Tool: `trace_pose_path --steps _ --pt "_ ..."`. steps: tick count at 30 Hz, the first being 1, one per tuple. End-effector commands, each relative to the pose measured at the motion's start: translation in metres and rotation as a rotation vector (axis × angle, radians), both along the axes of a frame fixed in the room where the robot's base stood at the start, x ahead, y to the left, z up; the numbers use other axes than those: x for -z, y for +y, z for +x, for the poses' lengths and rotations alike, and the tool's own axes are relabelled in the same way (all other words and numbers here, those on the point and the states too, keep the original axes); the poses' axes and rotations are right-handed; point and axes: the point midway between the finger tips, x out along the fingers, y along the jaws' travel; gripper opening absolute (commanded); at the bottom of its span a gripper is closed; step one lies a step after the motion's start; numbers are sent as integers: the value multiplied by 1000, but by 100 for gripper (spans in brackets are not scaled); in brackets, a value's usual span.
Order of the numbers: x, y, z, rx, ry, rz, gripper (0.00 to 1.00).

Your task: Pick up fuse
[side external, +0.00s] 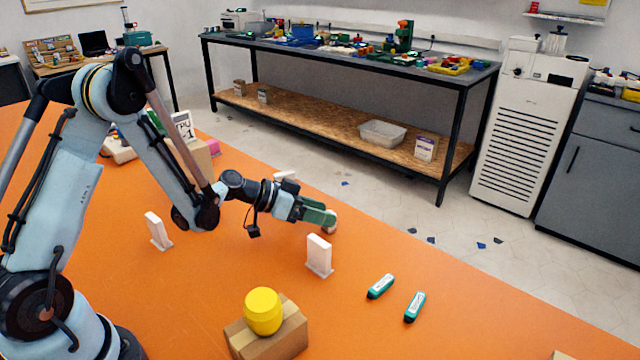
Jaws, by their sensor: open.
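My gripper (322,217) has green fingers and reaches out low over the orange table, right of the picture's centre. A small pale, brownish rounded thing (329,229) shows at its fingertips. It is partly hidden, and I cannot tell whether the fingers touch it. Nothing in view is clearly marked as the fuse. Two small teal cylinders with white labels, one on the left (380,286) and one on the right (415,306), lie on the table towards the front right, apart from my gripper. I cannot tell whether either is a fuse.
A white upright stand (319,256) is just in front of my gripper; another (157,231) stands further left. A yellow rounded object (263,311) sits on a cardboard box (285,337) at the front. A white piece (287,175) is behind my gripper. The right tabletop is mostly clear.

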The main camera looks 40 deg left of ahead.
Motion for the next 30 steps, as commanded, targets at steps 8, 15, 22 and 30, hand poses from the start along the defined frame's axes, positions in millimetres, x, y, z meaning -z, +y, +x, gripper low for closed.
trace_pose_path --steps 8,15,22,30 --pt "1 -1 2 -1 0 1 62" --pt "1 -1 2 0 0 0 25" --pt "1 -1 2 0 0 0 0" --pt "-1 -1 2 0 0 0 0"
